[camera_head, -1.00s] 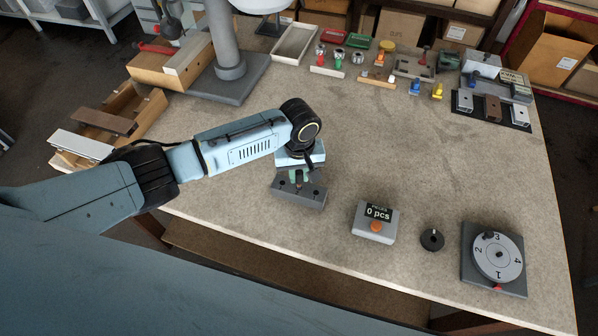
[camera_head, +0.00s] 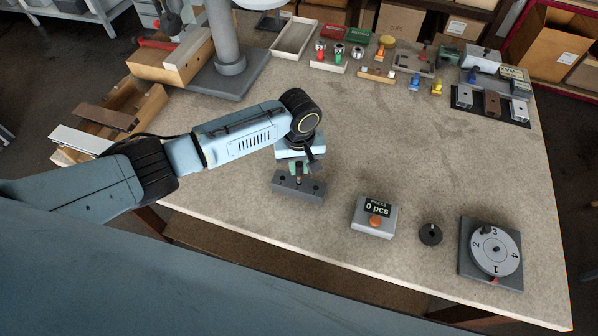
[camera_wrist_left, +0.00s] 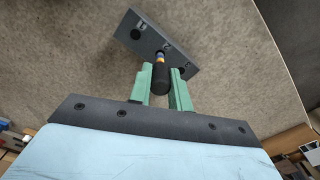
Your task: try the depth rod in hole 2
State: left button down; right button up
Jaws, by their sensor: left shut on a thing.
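The dark block with holes (camera_head: 290,187) lies on the table below my left gripper. In the left wrist view the block (camera_wrist_left: 150,38) shows a hole towards each end, and its middle is partly covered by the rod. My left gripper (camera_wrist_left: 163,82) is shut on the depth rod (camera_wrist_left: 160,76), which has a black handle and coloured bands towards its far end. The rod points at the middle hole, beside a mark that looks like a 2. I cannot tell whether its tip is inside the hole. In the head view the left gripper (camera_head: 299,168) is just above the block. My right gripper is not in view.
A grey box reading 0 pcs (camera_head: 374,216), a black round knob (camera_head: 430,234) and a numbered dial (camera_head: 493,252) stand to the right. Small parts and a tray (camera_head: 293,38) line the back. The table's middle right is clear.

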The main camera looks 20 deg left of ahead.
pick_arm(q)
jog(key=shift+r, duration=2.15)
